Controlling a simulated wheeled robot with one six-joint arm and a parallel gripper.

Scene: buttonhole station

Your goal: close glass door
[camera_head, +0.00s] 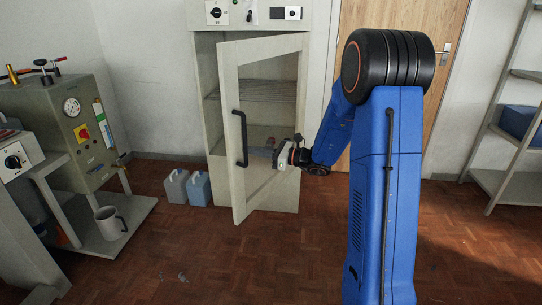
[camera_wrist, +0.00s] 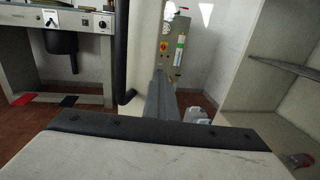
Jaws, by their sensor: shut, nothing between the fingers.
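The glass door (camera_head: 228,120) of the tall grey cabinet (camera_head: 205,80) stands ajar, its handle edge swung out toward me. Its dark handle (camera_head: 240,138) is on the left edge; the hinge side is at the right. My gripper (camera_head: 270,147) is shut and empty, at mid-height, right of the handle and overlapping the door's glass area. In the wrist view my fingers (camera_wrist: 160,88) point ahead, with the door (camera_wrist: 142,50) and its handle (camera_wrist: 120,50) close on their left and the cabinet's inside on their right. I cannot tell if they touch the door.
Two grey-blue canisters (camera_head: 187,187) stand on the floor left of the cabinet. A machine with a gauge (camera_head: 72,120) and a mug (camera_head: 109,222) are at the left. A shelf rack (camera_head: 510,150) is at the right, a wooden door (camera_head: 400,30) behind. The floor in front is clear.

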